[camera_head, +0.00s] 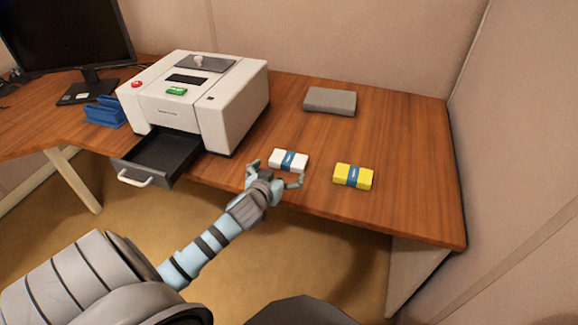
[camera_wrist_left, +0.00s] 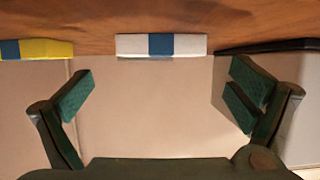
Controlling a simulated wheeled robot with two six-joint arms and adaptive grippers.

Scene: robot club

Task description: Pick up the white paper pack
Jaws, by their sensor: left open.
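The white paper pack (camera_head: 289,159) with a blue band lies on the wooden desk near its front edge, right of the printer. It also shows in the left wrist view (camera_wrist_left: 133,45), at the top middle between the two fingers and apart from them. My left gripper (camera_head: 277,174) is open and empty, close in front of the pack, with one finger towards each side of it. Its two fingers stand wide apart in the left wrist view (camera_wrist_left: 160,98). My right gripper is not in view.
A yellow pack (camera_head: 345,175) with a blue band lies right of the white one. A white printer (camera_head: 235,110) with an open dark drawer (camera_head: 158,154) stands to the left. A grey block (camera_head: 329,101) lies further back. The desk's right side is clear.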

